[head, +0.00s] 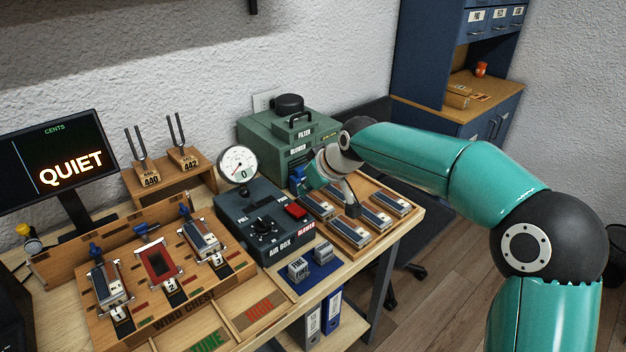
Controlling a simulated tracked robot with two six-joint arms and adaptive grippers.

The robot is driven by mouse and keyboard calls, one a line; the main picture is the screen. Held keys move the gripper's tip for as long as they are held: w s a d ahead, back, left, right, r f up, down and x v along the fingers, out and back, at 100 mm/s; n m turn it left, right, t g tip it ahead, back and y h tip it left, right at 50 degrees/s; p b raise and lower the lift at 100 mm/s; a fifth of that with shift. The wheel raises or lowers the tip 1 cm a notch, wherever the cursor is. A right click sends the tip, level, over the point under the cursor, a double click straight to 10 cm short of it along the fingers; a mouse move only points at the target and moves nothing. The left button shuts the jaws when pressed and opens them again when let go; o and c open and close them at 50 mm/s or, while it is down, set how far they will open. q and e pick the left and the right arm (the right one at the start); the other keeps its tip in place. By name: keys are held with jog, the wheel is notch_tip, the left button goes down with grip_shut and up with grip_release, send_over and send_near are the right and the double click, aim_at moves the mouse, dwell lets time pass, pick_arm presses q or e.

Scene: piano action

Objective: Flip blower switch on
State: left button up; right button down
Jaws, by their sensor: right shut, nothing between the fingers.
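The blower switch (296,211) is a red rocker on the top right of the dark air box (262,246), with a red BLOWER label below it. I cannot tell its tilt clearly. A round gauge (237,164) behind the box reads near 0. My right gripper (352,207) is shut and empty, pointing down over the wooden reed tray, to the right of the switch and apart from it. Its fingers are small and partly merge with the tray behind. My left gripper is not in view.
A green blower unit (288,132) stands behind the box. A wooden tray (345,245) of reed blocks lies to its right. The wind chest (150,300) is at left, a blue mat (318,276) with small blocks in front. The monitor (55,160) reads QUIET.

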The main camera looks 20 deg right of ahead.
aim_at(299, 212)
jog(key=x, duration=0.3)
jog(key=shift+w+f, duration=0.2)
jog(key=shift+f, duration=0.1)
jog(key=shift+s+f, duration=0.25)
jog(key=shift+f, duration=0.95)
jog(key=shift+s+f, duration=0.1)
jog(key=shift+f, duration=0.5)
jog(key=shift+d, duration=0.1)
jog(key=shift+s+f+b, duration=0.15)
jog(key=shift+f+b, duration=0.6)
jog(key=shift+r+p, duration=0.4)
jog(key=shift+r, duration=0.1)
jog(key=shift+r+p, duration=0.55)
jog(key=shift+r, duration=0.15)
